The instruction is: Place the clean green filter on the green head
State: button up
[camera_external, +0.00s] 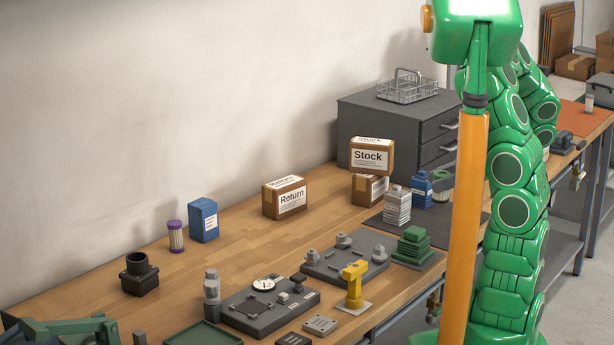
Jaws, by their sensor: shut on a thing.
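A stepped green block (412,245), which may be the green head, sits on a grey plate at the right front of the wooden bench. A small green and pale round thing (441,187) shows beside the orange column, right of a blue finned piece (421,189). It may be the green filter, but it is partly covered and too small to be sure. My green arm and orange column fill the right side. My gripper cannot be made out; the column and arm links hide that area.
A white finned stack (397,206) stands left of the blue piece on a dark mat. Stock boxes (372,156), a Return box (285,197), a purple-capped filter (176,236) and a blue box (203,220) stand behind. A yellow fixture (354,286) rises at the front edge.

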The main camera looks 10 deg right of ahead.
jog(key=s+n+g, duration=0.1)
jog(key=s, duration=0.2)
send_over(415, 230)
jog(key=shift+f, duration=4.45)
jog(key=shift+w+f, duration=0.1)
jog(key=shift+f, duration=1.45)
jog(key=shift+f, duration=0.1)
jog(key=o, duration=1)
jog(key=shift+o, duration=0.2)
